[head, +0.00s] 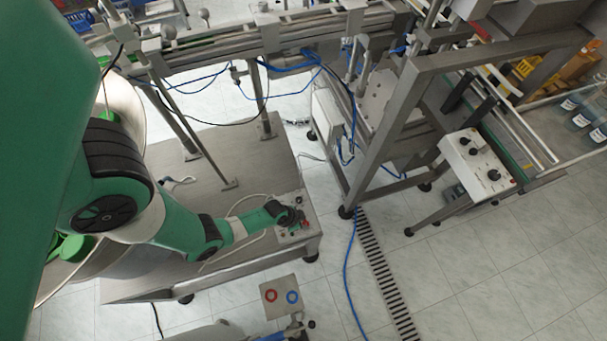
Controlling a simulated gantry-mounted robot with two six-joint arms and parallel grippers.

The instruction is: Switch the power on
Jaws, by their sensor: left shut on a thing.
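My left arm comes in from the left, and my left gripper (289,215) is at a small grey control box (296,234) on the corner of the metal base plate. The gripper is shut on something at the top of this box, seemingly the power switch. The fingers and wrist hide the switch, so I cannot tell its position. Small red and green parts show on the box beside the fingertips. My right gripper is not in view.
A panel with a red and a blue ring (282,296) stands below the box. A white control box with black knobs (477,164) stands at the right. Metal frames and loose blue cables fill the upper middle. The tiled floor at lower right is clear, with a drain grate (385,275).

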